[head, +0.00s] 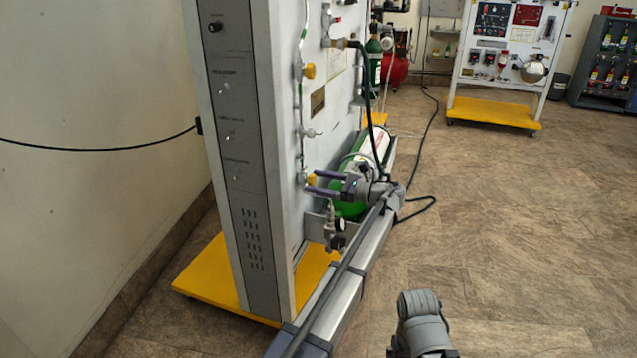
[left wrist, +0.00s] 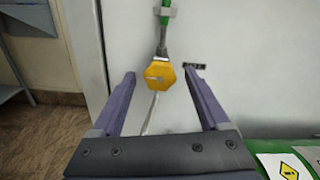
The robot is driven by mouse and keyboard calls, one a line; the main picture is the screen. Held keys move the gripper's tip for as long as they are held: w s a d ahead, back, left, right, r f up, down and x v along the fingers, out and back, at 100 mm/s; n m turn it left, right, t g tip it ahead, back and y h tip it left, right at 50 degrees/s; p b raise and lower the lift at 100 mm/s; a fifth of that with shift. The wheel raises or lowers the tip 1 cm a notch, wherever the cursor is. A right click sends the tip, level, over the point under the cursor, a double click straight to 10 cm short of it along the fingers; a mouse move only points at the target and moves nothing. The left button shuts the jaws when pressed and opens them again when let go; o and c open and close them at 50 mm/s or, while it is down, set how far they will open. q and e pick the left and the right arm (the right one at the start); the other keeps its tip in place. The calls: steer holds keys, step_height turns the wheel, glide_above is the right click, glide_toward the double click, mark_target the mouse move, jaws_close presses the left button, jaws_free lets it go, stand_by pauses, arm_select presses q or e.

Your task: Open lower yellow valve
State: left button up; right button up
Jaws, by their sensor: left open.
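The lower yellow valve (head: 311,180) is on the white side face of the trainer panel, low down on a thin pipe. It also shows in the left wrist view as a yellow faceted knob (left wrist: 160,76) below a green-and-metal fitting. My left gripper (head: 312,181) is open, its two purple fingers pointing at the panel. In the left wrist view the fingertips (left wrist: 159,72) stand on both sides of the knob, with the right finger nearer to it. I cannot tell how deep the knob sits between them. My right gripper is not in view.
Another yellow valve (head: 310,71) sits higher on the same panel. A green cylinder (head: 349,195) lies beside the panel near my left wrist, with a small gauge fitting (head: 336,227) below the gripper. A yellow base (head: 215,275) juts out at floor level. Open floor lies to the right.

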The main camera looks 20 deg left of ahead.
arm_select(q)
jaws_close()
stand_by(0.7)
